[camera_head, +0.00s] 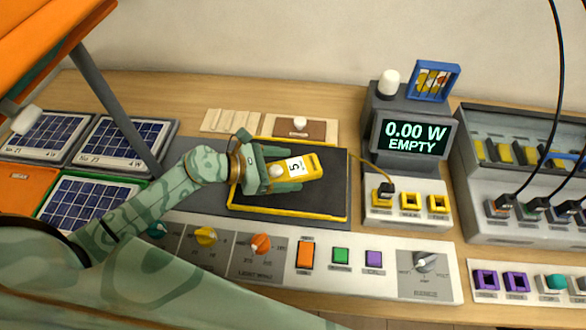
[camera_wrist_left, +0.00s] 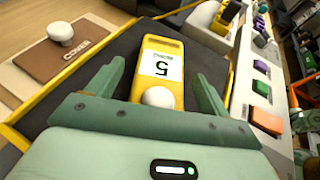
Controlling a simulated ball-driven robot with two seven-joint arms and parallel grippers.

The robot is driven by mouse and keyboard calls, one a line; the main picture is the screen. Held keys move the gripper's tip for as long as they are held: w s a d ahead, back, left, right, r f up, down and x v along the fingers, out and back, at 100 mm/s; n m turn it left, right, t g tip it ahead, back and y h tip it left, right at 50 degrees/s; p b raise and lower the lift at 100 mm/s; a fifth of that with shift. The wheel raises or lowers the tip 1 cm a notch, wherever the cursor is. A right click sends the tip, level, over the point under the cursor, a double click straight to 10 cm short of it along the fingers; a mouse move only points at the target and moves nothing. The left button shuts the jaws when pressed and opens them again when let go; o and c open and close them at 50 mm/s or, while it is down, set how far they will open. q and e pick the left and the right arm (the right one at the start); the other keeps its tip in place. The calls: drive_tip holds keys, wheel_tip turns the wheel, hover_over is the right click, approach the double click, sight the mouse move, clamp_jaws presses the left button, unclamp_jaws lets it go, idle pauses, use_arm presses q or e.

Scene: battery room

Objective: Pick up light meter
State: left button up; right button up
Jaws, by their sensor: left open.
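The light meter (camera_head: 303,166) is a yellow handheld block with a white dome and a white face that reads 5. It lies on the dark mat (camera_head: 325,190) with the yellow border, near the middle of the head view. In the left wrist view the meter (camera_wrist_left: 160,65) points away from me, its dome (camera_wrist_left: 158,97) nearest my palm. My left gripper (camera_head: 279,172) is open, with one finger on each side of the meter. In the left wrist view its fingers (camera_wrist_left: 160,82) show gaps to the meter's sides.
A brown cover board (camera_head: 318,129) with a white knob lies behind the mat. A display (camera_head: 413,136) reading 0.00 W EMPTY stands to the right. A control panel (camera_head: 330,276) with knobs and coloured switches runs along the front. Solar panels (camera_head: 125,140) lie at left under an orange-topped lamp.

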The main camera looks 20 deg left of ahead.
use_arm(q)
drive_tip(key=c, duration=1.2)
drive_tip(key=shift+c, duration=0.2)
